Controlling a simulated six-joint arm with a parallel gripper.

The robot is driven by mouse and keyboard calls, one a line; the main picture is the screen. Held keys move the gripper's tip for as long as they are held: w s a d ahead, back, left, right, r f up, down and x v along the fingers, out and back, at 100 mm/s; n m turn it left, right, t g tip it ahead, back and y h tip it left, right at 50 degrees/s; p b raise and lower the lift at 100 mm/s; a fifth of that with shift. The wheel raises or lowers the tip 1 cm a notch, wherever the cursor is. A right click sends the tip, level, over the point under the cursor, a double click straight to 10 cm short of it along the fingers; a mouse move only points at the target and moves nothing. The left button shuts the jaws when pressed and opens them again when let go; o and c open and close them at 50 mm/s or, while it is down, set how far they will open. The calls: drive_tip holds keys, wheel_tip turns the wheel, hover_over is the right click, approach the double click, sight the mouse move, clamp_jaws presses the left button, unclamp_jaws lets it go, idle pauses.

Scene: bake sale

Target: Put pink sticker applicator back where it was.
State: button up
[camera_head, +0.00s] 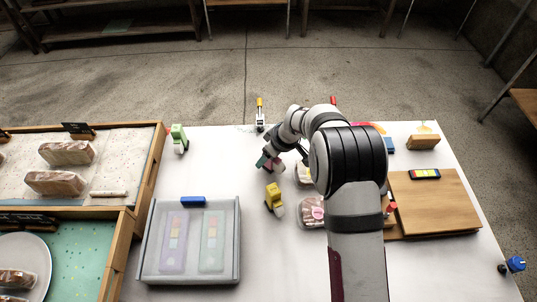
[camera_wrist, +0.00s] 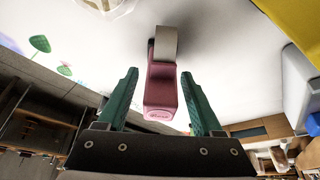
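The pink sticker applicator (camera_wrist: 161,82), with a pale grey roller at its far end, shows in the wrist view between the two green fingers of my gripper (camera_wrist: 160,74). A thin gap shows on each side of it, so the fingers look open around it and not pressed on it. In the head view my gripper (camera_head: 268,161) is low over the white table, left of my arm. The applicator is mostly hidden there by the fingers. I cannot tell whether it touches the table.
A yellow applicator (camera_head: 273,194) stands just in front of my gripper. A green applicator (camera_head: 179,136) stands farther left. A clear lidded box (camera_head: 150,262) is at front left, a wooden board (camera_head: 450,205) at right. Packaged food (camera_head: 311,212) lies beside my arm.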

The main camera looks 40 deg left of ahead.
sight(280, 163)
drive_tip(key=v, duration=1.1)
drive_tip(key=shift+a+r, duration=0.1)
drive_tip(key=shift+r, duration=0.1)
drive_tip(key=s+d+r+m+h, duration=0.1)
drive_tip(key=d+r+m, duration=0.4)
drive_tip(key=d, duration=0.5)
drive_tip(key=s+d+r+m, duration=0.1)
drive_tip(key=d+r+m, duration=0.35)
drive_tip(key=d, duration=0.55)
drive_tip(key=s+d+m+h, duration=0.1)
drive_tip(key=s+d+m, duration=1.3)
drive_tip(key=s+d, duration=0.2)
drive_tip(key=shift+s+d+f+h, duration=0.2)
drive_tip(key=shift+s+h, duration=0.2)
drive_tip(key=shift+s, duration=0.55)
